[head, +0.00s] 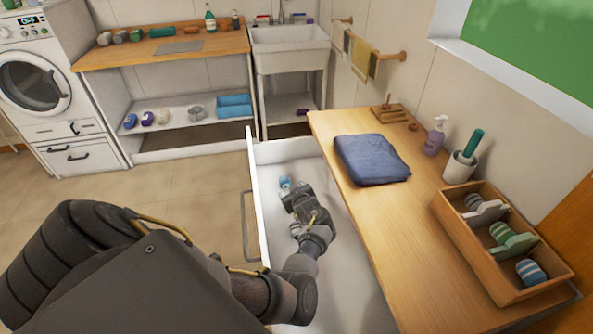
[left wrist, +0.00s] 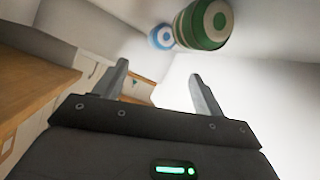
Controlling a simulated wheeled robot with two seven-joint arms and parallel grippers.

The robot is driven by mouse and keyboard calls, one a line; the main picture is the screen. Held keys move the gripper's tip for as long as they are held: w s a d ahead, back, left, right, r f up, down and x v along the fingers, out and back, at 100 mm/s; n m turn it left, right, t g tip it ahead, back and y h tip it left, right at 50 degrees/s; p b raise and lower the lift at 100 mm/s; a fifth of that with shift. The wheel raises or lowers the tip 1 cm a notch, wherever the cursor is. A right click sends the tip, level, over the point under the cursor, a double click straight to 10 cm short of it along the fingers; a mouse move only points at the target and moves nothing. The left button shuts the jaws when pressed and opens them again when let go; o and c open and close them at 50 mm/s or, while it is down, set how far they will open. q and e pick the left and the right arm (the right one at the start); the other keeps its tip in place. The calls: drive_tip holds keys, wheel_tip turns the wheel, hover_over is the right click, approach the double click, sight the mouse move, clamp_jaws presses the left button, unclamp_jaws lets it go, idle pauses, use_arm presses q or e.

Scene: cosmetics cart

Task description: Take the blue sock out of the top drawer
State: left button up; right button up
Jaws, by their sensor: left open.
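The white top drawer (head: 263,213) is pulled open beside the wooden counter. A blue-and-white rolled sock (head: 285,182) lies inside it, towards the far end. In the left wrist view the blue sock (left wrist: 162,36) shows beyond the fingers, next to a larger-looking green-and-cream rolled sock (left wrist: 205,22). My left gripper (head: 291,196) reaches into the drawer area, close to the blue sock in the head view. In the left wrist view its fingers (left wrist: 159,72) are apart with nothing between them. My left arm hides part of the drawer. My right gripper is out of view.
A folded blue cloth (head: 372,159) lies on the counter (head: 395,215) right of the drawer. A wooden divided box (head: 470,242) there holds several rolled socks. A lotion bottle (head: 435,136) and a cup (head: 460,167) stand near the wall. The floor left of the drawer is clear.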

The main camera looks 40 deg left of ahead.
sight(285, 182)
use_arm(q)
drive_tip(key=shift+s+d+f, duration=0.1)
drive_tip(key=shift+f, duration=0.05)
drive_tip(key=shift+a+f, duration=0.1)
drive_tip(key=shift+a, duration=0.1)
drive_tip(key=b+x, duration=0.1)
drive_tip(key=x, duration=0.4)
drive_tip(key=shift+w+f, duration=0.1)
drive_tip(key=shift+w, duration=0.15)
drive_tip(key=shift+b+x, duration=1.05)
drive_tip(key=shift+x, duration=1.55)
drive_tip(key=shift+a, duration=0.1)
drive_tip(key=c, duration=1)
